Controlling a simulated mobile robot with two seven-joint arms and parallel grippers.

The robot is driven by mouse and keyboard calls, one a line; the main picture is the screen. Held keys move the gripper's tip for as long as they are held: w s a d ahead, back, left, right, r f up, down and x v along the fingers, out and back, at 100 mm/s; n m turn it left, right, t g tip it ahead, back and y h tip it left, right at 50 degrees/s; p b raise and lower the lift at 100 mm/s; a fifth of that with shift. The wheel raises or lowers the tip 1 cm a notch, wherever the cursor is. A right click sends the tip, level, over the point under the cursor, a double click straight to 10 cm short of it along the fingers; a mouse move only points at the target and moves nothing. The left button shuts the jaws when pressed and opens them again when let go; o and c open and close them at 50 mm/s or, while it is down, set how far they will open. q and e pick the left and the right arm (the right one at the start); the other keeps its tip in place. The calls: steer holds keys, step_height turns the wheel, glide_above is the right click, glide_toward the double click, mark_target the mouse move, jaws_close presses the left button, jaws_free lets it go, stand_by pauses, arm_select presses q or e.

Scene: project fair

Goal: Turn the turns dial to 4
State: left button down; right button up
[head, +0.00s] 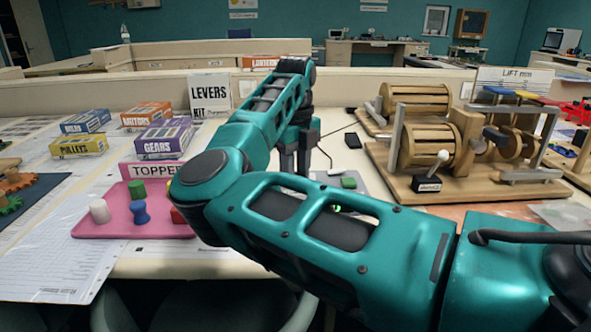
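No dial marked for turns can be made out; my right arm covers much of the table's middle. A grey panel (350,191) with a green block (348,183) shows partly behind the arm, and a small green light glows lower on it. My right gripper (296,168) points down beside this panel, at its left. Its lower end is partly hidden by my forearm, so whether its fingers are open or shut is unclear. My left gripper is not in view.
A wooden rig with drums (424,145) and a white-knobbed crank stands at right. A pink tray (90,228) with coloured pegs lies at left, partly behind my arm. A black block (353,141) lies beyond the panel.

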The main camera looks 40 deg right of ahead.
steer(key=shift+m, duration=1)
steer(key=m, duration=0.4)
steer(key=shift+m+b, duration=0.3)
steer(key=shift+b, duration=0.05)
steer(key=m, duration=1.1)
steer(key=shift+m, duration=0.4)
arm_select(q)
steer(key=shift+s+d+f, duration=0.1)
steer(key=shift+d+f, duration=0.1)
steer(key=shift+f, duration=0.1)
arm_select(e)
steer(key=shift+r+m, duration=0.1)
steer(key=shift+m, duration=2.2)
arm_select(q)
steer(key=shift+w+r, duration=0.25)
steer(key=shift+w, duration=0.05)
arm_select(e)
steer(key=o, duration=1)
